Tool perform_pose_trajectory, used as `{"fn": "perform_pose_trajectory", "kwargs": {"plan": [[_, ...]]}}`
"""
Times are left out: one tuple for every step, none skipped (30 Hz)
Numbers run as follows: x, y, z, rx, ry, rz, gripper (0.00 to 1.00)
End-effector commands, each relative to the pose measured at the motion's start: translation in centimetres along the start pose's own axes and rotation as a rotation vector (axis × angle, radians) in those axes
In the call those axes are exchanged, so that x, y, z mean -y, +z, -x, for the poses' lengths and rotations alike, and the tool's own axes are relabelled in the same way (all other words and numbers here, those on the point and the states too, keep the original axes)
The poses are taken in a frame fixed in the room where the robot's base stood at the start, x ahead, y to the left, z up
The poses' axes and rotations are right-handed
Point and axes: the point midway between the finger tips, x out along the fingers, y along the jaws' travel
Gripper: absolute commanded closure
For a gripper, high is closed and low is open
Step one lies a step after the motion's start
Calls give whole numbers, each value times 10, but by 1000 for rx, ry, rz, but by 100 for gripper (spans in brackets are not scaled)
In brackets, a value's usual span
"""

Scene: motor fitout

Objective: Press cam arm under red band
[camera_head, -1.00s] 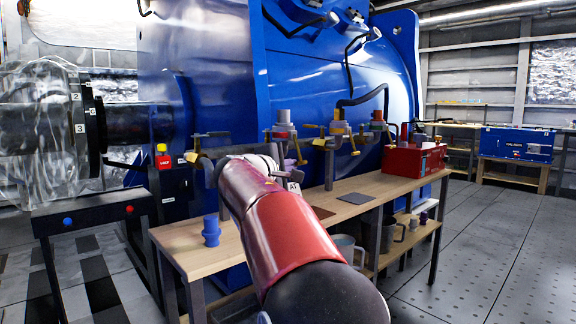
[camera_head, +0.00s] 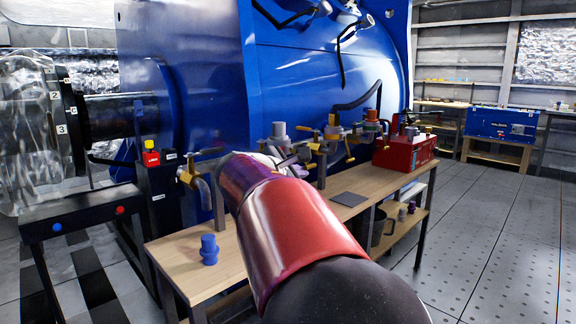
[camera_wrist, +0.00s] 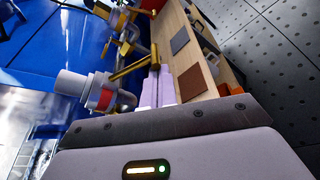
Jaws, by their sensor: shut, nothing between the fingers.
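In the wrist view, a grey capped coupling with a red band (camera_wrist: 106,98) stands left of my gripper (camera_wrist: 157,78). A brass cam arm (camera_wrist: 132,68) sticks out beside it, and its free end lies at my fingertips. I cannot tell whether they touch. My pale fingers are shut and empty. In the head view, the grey cap (camera_head: 279,130) shows beyond my red arm, which hides most of the coupling below it and most of my gripper.
More couplings with brass arms line the blue motor housing (camera_head: 330,70). The wooden bench (camera_head: 190,256) holds a blue fitting (camera_head: 209,250), a dark flat pad (camera_head: 349,199) and a red box (camera_head: 405,153). A black stand with buttons (camera_head: 90,217) is at left. Floor at right is clear.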

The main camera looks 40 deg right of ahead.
Motion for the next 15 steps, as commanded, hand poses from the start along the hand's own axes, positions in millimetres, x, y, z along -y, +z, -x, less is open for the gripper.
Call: {"fn": "perform_pose_trajectory", "kwargs": {"plan": [[0,6,2,1,0,-1,100],[1,8,3,1,0,-2,100],[1,10,4,1,0,-2,100],[0,12,4,1,0,-3,100],[0,13,5,1,0,-3,100],[1,12,4,0,-1,-2,100],[1,12,4,0,-1,-2,100],[1,12,4,0,-1,-2,100],[1,12,4,0,0,-3,100],[1,12,4,0,0,-3,100],[1,12,4,0,0,-3,100],[1,11,4,0,0,-3,100],[2,10,4,0,0,-3,100],[3,8,3,0,0,-2,100],[4,5,2,0,0,-2,100]]}}
